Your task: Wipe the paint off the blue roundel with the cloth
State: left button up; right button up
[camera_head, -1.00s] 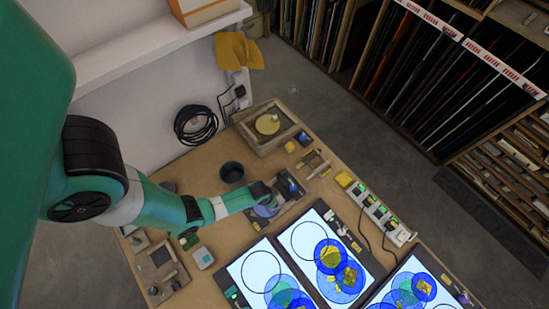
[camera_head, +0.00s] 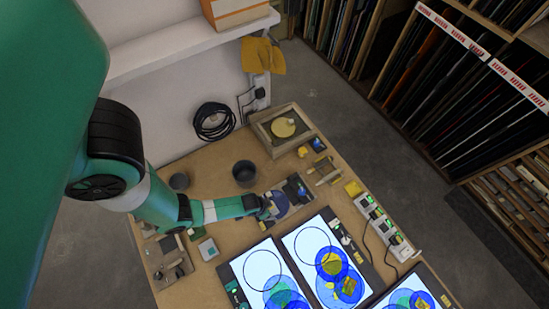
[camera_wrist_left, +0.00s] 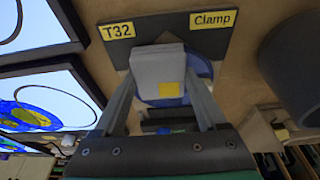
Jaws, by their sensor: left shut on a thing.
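The blue roundel (camera_head: 279,205) lies on a dark clamp station (camera_head: 303,209) in the middle of the bench. In the left wrist view its blue and pale rim (camera_wrist_left: 205,68) shows behind the cloth, beside the labels T32 and Clamp. My left gripper (camera_head: 264,208) is at the roundel's left edge. It is shut on a folded pale grey cloth (camera_wrist_left: 155,66), which covers much of the roundel in the wrist view. A yellow patch (camera_wrist_left: 171,89) shows at the cloth's lower edge. I cannot tell whether the cloth touches the glass. My right gripper is out of view.
A dark cup (camera_head: 245,181) stands behind the roundel. Lit panels (camera_head: 262,263) with overlapping circles lie in front. A wooden tray (camera_head: 263,122) with a yellow disc (camera_head: 283,127) sits at the back. A power strip (camera_head: 405,250) runs along the right edge.

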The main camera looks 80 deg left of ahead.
aim_at(276, 206)
pick_arm(q)
jog(key=shift+f, duration=0.2)
jog(key=shift+c, duration=0.5)
jog(key=shift+w+a+r+b, duration=0.1)
jog(key=shift+w+a+b, duration=0.25)
jog(key=shift+w, duration=0.45)
jog(key=shift+w+a+r+b, duration=0.1)
jog(key=shift+w+a, duration=0.3)
jog(key=shift+w, duration=0.4)
